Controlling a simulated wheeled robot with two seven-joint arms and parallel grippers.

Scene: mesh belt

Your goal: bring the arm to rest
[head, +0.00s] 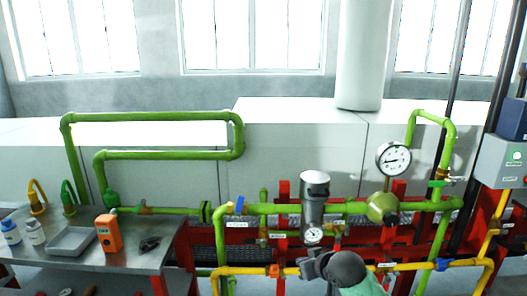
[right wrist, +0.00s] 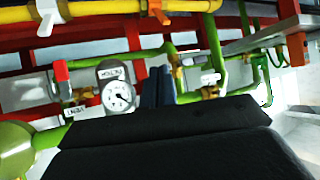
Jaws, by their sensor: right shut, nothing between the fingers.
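My right arm comes in from the bottom of the head view, and its dark gripper (head: 312,262) is in front of the pipe rack, below a small gauge (head: 313,235). In the right wrist view the two dark fingers (right wrist: 158,86) stand close together with nothing between them. Behind them are green pipes and a gauge (right wrist: 118,96). I cannot tell whether the gripper touches the yellow pipe (head: 400,266) beside it. My left arm and gripper are not in view.
A red frame (head: 398,190) carries green and yellow pipes, valves and a large gauge (head: 393,159). At left, a metal table (head: 120,262) holds a grey tray (head: 72,241), an orange device (head: 108,233) and white bottles (head: 34,232). A grey box (head: 503,162) stands at right.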

